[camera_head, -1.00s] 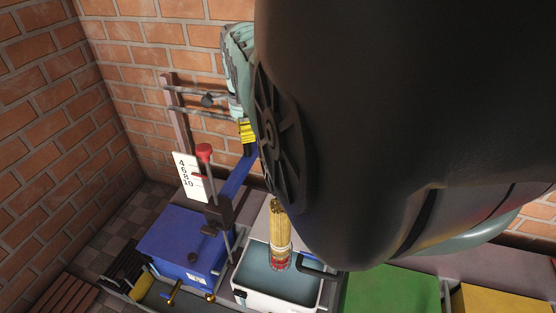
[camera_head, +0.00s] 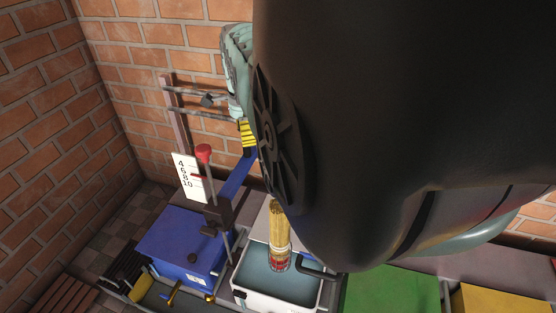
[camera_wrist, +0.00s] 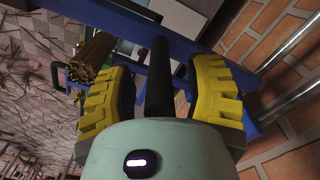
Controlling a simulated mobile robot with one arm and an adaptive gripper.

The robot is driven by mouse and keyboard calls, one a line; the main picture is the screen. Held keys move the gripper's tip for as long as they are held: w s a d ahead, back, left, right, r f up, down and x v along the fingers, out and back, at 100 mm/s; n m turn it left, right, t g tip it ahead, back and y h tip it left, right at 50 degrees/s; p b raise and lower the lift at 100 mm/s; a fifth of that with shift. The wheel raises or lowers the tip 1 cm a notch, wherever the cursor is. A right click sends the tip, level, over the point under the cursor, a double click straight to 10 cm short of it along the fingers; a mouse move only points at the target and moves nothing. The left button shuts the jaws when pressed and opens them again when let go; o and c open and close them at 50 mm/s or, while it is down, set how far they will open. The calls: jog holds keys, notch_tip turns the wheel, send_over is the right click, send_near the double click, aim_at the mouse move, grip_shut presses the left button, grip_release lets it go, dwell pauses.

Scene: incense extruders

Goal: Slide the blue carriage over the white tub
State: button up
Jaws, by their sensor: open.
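The blue carriage (camera_head: 238,175) shows as a slanting blue bar, mostly hidden behind my arm. In the wrist view its blue frame (camera_wrist: 130,24) crosses the top, with a dark round handle bar (camera_wrist: 160,75) standing out from it. My gripper (camera_wrist: 160,95) is open, with one yellow finger on each side of the bar; I cannot tell if either touches it. One yellow finger also shows in the head view (camera_head: 247,132). The white tub (camera_head: 262,299) with a grey-blue inside stands at bottom centre. A bundle of tan sticks (camera_head: 279,230) appears over it, its reddish lower end within the tub's outline.
A blue box (camera_head: 180,240) with brass taps stands left of the tub. A red-knobbed lever (camera_head: 204,152) and a white number scale (camera_head: 187,178) rise behind it. Green (camera_head: 390,290) and yellow (camera_head: 500,299) blocks lie right. Metal rails (camera_head: 205,112) run along the brick wall.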

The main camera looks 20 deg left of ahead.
jog(key=shift+r, duration=0.15)
jog(key=shift+a+r, duration=0.15)
jog(key=shift+r, duration=0.65)
notch_tip(320, 180, up, 10)
jog(key=shift+r, duration=0.1)
jog(key=shift+w, duration=0.1)
